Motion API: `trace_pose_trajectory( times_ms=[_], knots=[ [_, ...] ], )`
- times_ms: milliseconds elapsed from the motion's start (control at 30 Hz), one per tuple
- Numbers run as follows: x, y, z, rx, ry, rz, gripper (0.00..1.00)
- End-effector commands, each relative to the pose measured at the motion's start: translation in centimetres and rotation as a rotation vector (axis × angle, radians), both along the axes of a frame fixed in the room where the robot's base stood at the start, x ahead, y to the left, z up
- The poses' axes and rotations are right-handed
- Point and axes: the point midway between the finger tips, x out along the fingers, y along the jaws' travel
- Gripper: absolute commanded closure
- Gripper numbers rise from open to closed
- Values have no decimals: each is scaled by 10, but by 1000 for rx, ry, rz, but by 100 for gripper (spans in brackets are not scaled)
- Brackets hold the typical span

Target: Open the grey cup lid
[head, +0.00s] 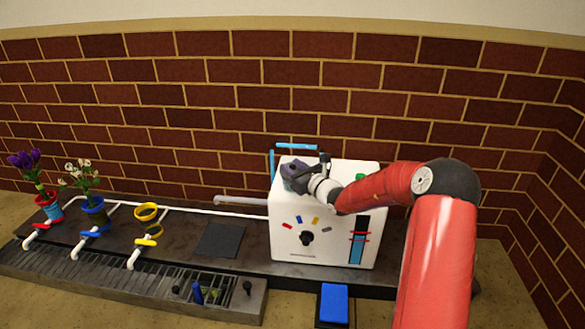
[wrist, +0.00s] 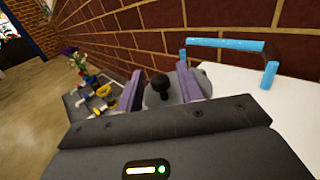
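The grey lid (wrist: 155,99) is a round disc with a black knob (wrist: 161,83) in the wrist view, at the left side of the white box (head: 320,238). My gripper (wrist: 160,74) has its two purple fingers apart, one on each side of the knob, with a gap showing between knob and fingers. In the head view my gripper (head: 291,170) is over the top left corner of the box and hides the lid. Whether the lid is on a cup is hidden.
A light blue pipe (head: 296,146) rises behind my gripper. The box front has a black dial (head: 306,238) and coloured marks. A brick wall is behind.

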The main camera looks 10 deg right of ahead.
Motion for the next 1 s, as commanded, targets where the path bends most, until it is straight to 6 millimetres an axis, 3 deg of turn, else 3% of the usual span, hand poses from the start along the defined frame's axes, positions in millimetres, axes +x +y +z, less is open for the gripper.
trace_pose_trajectory(
  times_ms=[333,633,1000],
  knots=[
    [5,2,0,0,-1,0,63],
    [5,2,0,-1,0,0,100],
    [4,3,4,3,15,0,100]
  ],
)
